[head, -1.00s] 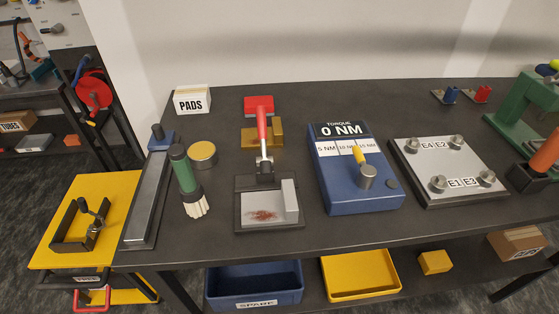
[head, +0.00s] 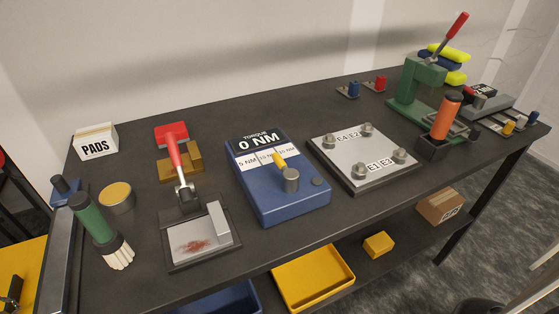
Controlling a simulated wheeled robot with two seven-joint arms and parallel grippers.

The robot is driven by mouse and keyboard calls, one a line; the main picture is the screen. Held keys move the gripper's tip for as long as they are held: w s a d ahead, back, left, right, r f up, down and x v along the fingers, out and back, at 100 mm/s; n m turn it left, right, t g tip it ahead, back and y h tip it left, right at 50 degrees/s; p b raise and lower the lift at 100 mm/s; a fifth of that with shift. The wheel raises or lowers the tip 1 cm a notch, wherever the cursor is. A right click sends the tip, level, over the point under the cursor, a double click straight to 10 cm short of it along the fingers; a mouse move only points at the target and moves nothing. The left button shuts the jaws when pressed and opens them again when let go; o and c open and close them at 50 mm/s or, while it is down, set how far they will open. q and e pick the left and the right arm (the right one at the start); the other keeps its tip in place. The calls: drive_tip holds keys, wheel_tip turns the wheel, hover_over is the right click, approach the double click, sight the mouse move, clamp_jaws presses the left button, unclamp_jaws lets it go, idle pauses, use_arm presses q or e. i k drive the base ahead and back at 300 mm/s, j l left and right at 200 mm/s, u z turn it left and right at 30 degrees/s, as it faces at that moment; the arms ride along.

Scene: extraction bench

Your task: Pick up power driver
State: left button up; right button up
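An upright orange cylinder (head: 446,116) stands in a dark block-shaped holder (head: 438,147) toward the right of the bench. It looks like the handle of the power driver, but its lower part is hidden in the holder, so I cannot be sure. It stands in front of a green lever press (head: 418,82). Neither of my grippers is in view.
The dark bench (head: 345,213) also holds a blue torque box (head: 262,205) reading 0 NM, a plate with bolts (head: 352,178), a clamp fixture (head: 200,240), a green-handled brush (head: 92,220) and a PADS box (head: 95,142). A yellow tray (head: 313,280) sits below.

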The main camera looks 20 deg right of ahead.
sight(447, 113)
drive_tip(key=z, duration=1.85)
